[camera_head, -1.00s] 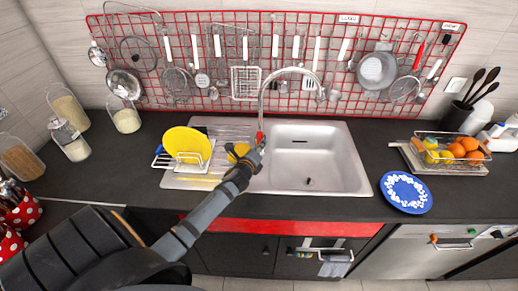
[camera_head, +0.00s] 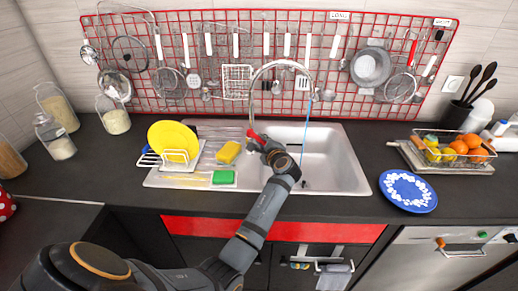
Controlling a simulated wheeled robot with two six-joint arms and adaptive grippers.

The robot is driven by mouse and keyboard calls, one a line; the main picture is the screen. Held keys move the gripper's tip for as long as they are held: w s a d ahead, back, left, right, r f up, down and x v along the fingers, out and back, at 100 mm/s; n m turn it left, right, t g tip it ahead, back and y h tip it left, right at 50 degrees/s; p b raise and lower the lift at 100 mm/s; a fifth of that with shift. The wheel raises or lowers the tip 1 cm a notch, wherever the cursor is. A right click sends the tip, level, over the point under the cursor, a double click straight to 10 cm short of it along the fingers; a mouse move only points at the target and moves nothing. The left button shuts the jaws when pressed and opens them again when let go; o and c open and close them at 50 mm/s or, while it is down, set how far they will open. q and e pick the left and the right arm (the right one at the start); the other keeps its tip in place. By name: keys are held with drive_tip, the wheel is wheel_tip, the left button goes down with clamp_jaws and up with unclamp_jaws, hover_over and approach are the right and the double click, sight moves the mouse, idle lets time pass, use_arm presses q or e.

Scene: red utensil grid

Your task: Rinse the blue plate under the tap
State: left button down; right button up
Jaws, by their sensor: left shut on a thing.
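The blue plate (camera_head: 407,205) with a white pattern lies flat on the dark counter, right of the sink. The tap (camera_head: 283,64) arches over the sink (camera_head: 335,160), and a thin blue stream of water (camera_head: 306,130) falls from its spout into the basin. My left gripper (camera_head: 262,141) is at the tap's base, shut on the red tap handle (camera_head: 254,134). The fingertips are small and partly hidden by the wrist. The gripper is well to the left of the plate. My right gripper is not in view.
A yellow plate (camera_head: 171,138) stands in a white rack left of the sink. A yellow sponge (camera_head: 228,152) and a green sponge (camera_head: 223,177) lie beside it. A wire basket of fruit (camera_head: 440,155) stands behind the blue plate. The counter in front of the plate is clear.

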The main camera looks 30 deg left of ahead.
use_arm(q)
drive_tip(key=shift+w+r+n+g+y+b, duration=0.1)
drive_tip(key=shift+w+n+g+y+b, duration=0.1)
drive_tip(key=shift+n+g+y+b, duration=0.15)
idle(0.3)
drive_tip(key=c, duration=1.3)
unclamp_jaws()
drive_tip(key=shift+o, duration=0.2)
